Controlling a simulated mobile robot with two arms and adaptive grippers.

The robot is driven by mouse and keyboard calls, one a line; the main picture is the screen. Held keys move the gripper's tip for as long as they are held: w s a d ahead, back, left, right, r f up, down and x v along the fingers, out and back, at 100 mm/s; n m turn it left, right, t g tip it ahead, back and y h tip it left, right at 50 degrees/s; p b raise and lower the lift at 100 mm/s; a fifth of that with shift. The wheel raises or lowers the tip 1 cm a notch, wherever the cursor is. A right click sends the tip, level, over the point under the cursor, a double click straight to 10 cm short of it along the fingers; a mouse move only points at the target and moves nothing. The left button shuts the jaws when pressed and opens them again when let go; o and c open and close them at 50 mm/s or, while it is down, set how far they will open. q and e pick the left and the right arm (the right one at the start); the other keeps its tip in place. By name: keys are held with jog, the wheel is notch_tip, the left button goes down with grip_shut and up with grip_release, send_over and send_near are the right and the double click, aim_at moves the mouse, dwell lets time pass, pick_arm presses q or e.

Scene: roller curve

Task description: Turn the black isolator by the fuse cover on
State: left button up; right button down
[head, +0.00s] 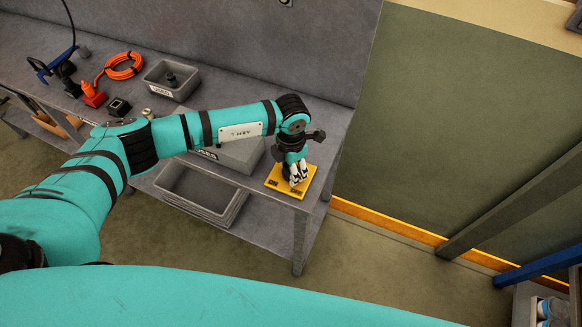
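A yellow board (277,187) lies on the right end of the grey workbench, near its front corner. My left gripper (298,177) points down over the middle of this board, with its pale fingers at or just above the surface. Small dark parts show at the board's edges, but the gripper and wrist hide its middle. I cannot pick out the black isolator or the fuse cover for certain. I cannot tell whether the fingers are open or shut, or touch anything. My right gripper is not in view.
The workbench (335,120) carries a grey bin (183,91), a coiled orange cable (124,66), a red part (92,97) and a small black box (119,107). Grey trays (240,205) sit on the lower shelf. A grey panel rises behind the bench.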

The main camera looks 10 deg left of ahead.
pick_arm(q)
jog(key=shift+c, duration=0.5)
jog(key=shift+f+m+b, duration=0.1)
jog(key=shift+m+b, duration=0.3)
jog(key=shift+b, duration=0.35)
jog(key=m+b, duration=1.4)
jog(key=b, duration=0.7)
jog(key=shift+w, duration=0.1)
jog(key=shift+m+b, duration=1.35)
jog(key=shift+m, duration=0.15)
jog(key=shift+r, duration=0.2)
jog(key=o, duration=1.2)
jog(key=shift+c, duration=0.2)
